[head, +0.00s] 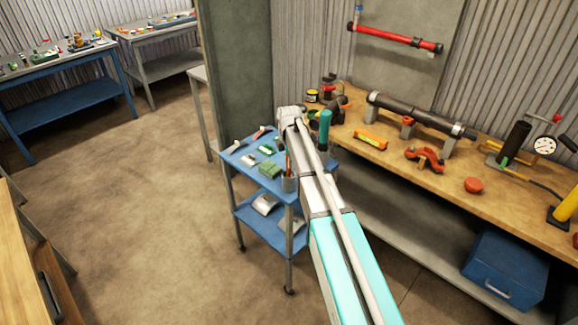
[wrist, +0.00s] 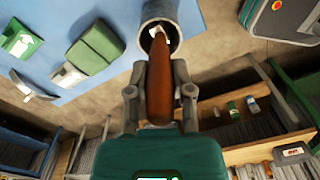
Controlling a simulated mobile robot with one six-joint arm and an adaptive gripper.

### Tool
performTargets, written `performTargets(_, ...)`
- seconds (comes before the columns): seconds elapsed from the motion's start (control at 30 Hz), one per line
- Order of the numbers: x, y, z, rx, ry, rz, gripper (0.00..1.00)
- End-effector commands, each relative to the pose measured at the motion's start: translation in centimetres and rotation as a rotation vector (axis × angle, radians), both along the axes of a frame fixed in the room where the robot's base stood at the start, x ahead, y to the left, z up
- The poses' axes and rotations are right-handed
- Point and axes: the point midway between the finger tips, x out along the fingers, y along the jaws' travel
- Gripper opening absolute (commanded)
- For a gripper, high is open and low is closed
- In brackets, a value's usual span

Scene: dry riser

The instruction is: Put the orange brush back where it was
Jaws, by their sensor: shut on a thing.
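In the wrist view the orange-brown brush (wrist: 160,85) is clasped between the two fingers of my gripper (wrist: 158,98). Its handle runs away from the teal gripper body. Its far end, with a pale tip, overlaps the mouth of a grey cup (wrist: 172,12); how deep it reaches inside is unclear. In the head view the grey cup (head: 289,184) stands at the near corner of the blue trolley (head: 243,176). A thin orange upright shape shows just above it. My arm hides the fingers in that view.
A green box (head: 270,169) and several small items lie on the trolley near the cup. A wooden bench (head: 455,168) with pipes and fittings stands to the right. A grey pillar (head: 235,70) rises behind the trolley. Floor to the left is clear.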

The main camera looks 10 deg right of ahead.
Motion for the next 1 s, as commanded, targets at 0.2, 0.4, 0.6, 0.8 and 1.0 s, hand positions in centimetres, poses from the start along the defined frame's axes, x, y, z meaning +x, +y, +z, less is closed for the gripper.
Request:
performTargets(0.2, 0.00, -0.03, -0.31, 0.000, 0.000, 0.000, 0.00)
performTargets(0.4, 0.00, -0.05, -0.31, 0.000, 0.000, -0.001, 0.00)
performTargets(0.6, 0.01, -0.07, -0.62, 0.000, 0.000, -0.001, 0.35)
performTargets(0.8, 0.01, -0.08, -0.59, 0.000, 0.000, -0.001, 0.64)
performTargets(1.0, 0.00, -0.10, -0.59, 0.000, 0.000, -0.001, 0.64)
